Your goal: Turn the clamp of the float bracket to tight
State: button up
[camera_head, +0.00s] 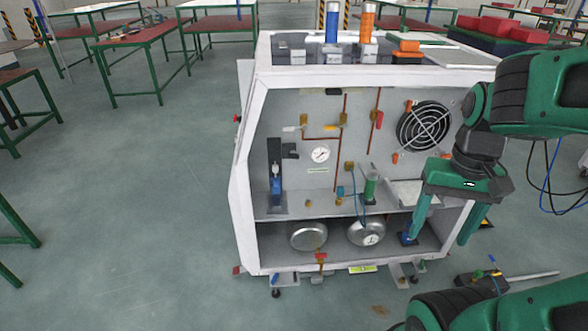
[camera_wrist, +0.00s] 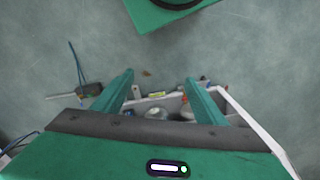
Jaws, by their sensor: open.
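The gas generator cabinet (camera_head: 243,180) stands open-fronted in the middle of the head view. A dark upright bracket (camera_head: 274,158) with a blue part (camera_head: 276,188) stands on its shelf at the left and may be the float bracket. A small dark piece (camera_head: 291,150) juts to its right; I cannot tell whether it is the clamp or how it is turned. My gripper (camera_head: 436,238) is open and empty, fingers pointing down, at the cabinet's right front, well apart from the bracket. The wrist view shows both spread fingers (camera_wrist: 158,78) with the cabinet below; no clamp can be made out there.
A gauge (camera_head: 320,154), a fan (camera_head: 423,126) and a red-handled valve (camera_head: 379,120) are on the back panel. Two round metal vessels (camera_head: 307,236) lie in the lower bay. A blue and an orange cylinder (camera_head: 367,22) stand on top.

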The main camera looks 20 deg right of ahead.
aim_at(292, 154)
jog(key=z, duration=0.1)
jog(key=k, duration=1.25)
jog(key=z, duration=0.4)
jog(key=i, duration=1.9)
jog(key=u, duration=0.2)
